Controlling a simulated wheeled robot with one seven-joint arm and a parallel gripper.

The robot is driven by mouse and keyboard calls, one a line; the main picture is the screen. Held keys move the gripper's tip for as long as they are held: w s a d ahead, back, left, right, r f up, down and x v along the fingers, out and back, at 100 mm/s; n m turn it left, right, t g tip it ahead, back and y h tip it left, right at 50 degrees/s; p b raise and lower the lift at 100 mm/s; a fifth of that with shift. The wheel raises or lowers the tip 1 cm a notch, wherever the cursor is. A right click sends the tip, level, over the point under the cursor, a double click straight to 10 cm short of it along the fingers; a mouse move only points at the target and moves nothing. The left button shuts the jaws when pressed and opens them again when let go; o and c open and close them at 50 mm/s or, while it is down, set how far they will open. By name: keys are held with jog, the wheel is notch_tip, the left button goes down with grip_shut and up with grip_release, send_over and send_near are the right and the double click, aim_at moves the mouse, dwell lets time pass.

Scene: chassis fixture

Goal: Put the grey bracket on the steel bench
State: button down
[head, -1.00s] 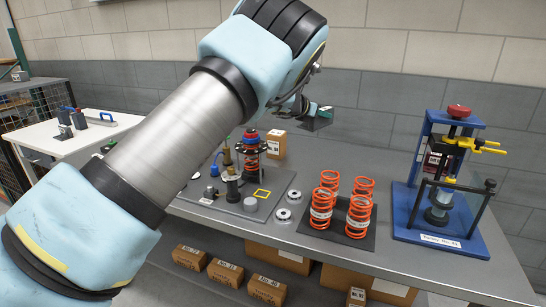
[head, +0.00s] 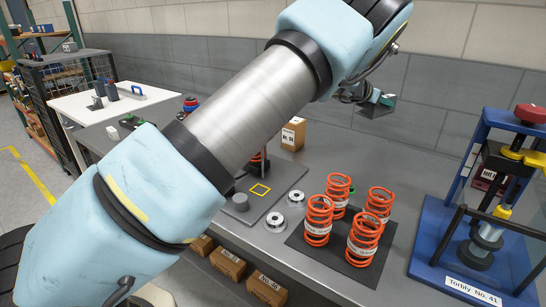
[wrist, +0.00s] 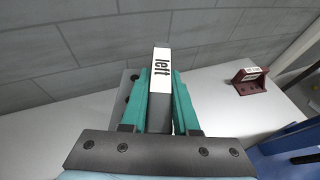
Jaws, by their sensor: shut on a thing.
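My gripper (wrist: 160,103) is shut on the grey bracket (wrist: 131,88), whose white "left" label sits between the teal fingers in the wrist view. In the head view the bracket (head: 377,108) is a small dark grey plate held in the air above the back of the steel bench (head: 345,150). My gripper (head: 381,99) is partly hidden there by the wrist. The bench top below it looks bare. My arm hides part of the bench's left side.
Orange springs (head: 318,216) stand on a dark mat at the bench front. A blue press (head: 450,235) stands at right, with a dark red bracket (wrist: 250,81) behind it. A cardboard box (head: 293,133) stands left of my gripper. A white table (head: 95,113) is far left.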

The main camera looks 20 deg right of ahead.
jog(key=shift+w+d+f+b, duration=0.15)
jog(key=shift+f+b, duration=0.35)
jog(key=shift+f, duration=2.25)
jog(key=shift+s+d+f+b, duration=0.15)
jog(key=shift+f+b, duration=0.35)
jog(key=shift+f, duration=2.2)
jog(key=shift+w+d+f+b, duration=0.15)
jog(key=shift+f+b, duration=0.35)
jog(key=shift+f, duration=2.25)
jog(key=shift+f, duration=0.15)
jog(key=c, duration=0.7)
grip_release()
jog(key=shift+o, duration=0.2)
jog(key=b+v, duration=0.3)
jog(key=v, duration=0.9)
jog(key=shift+b, duration=0.35)
